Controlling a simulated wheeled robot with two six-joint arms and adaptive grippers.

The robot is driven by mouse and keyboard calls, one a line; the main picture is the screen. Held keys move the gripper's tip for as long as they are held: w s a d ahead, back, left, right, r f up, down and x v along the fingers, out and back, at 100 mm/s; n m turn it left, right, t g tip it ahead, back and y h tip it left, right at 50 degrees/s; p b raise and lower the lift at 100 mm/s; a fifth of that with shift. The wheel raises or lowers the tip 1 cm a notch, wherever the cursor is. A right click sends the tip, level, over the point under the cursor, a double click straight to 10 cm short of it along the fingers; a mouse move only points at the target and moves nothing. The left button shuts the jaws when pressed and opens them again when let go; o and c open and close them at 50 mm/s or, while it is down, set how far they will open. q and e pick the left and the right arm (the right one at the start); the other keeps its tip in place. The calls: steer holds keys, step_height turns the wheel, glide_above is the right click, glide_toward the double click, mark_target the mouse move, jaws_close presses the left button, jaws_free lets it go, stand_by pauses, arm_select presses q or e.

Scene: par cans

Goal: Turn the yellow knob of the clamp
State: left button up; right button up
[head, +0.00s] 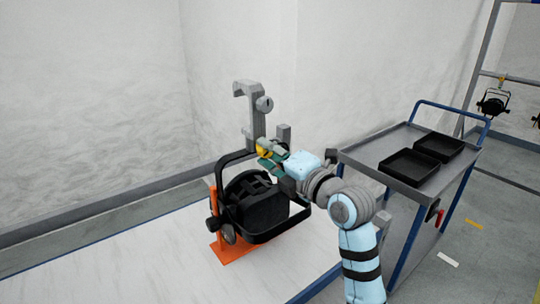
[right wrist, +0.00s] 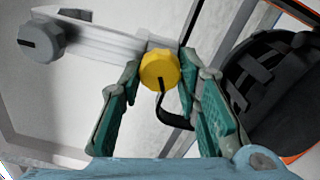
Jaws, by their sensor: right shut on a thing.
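The yellow knob (right wrist: 160,69) sits on the grey clamp (right wrist: 105,35), with a black mark on its face. In the head view the knob (head: 263,152) shows in part behind the fingers, and the clamp (head: 254,112) stands upright above the black par can (head: 262,204). My right gripper (right wrist: 162,82) has its green fingers on either side of the knob and is shut on it. In the head view the right gripper (head: 268,155) reaches the knob from the right. A second, grey knob (right wrist: 40,34) is on the clamp's hook end. My left gripper is not in view.
The par can rests on an orange stand (head: 232,250) on a pale worktop (head: 130,262). To the right is a grey cart (head: 365,157) with two black trays (head: 409,167). Another lamp (head: 492,104) hangs at the far right. The worktop's left side is clear.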

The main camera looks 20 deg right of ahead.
stand_by(0.4)
steer(key=o, duration=1.2)
steer(key=v, duration=1.2)
steer(key=shift+f, duration=0.1)
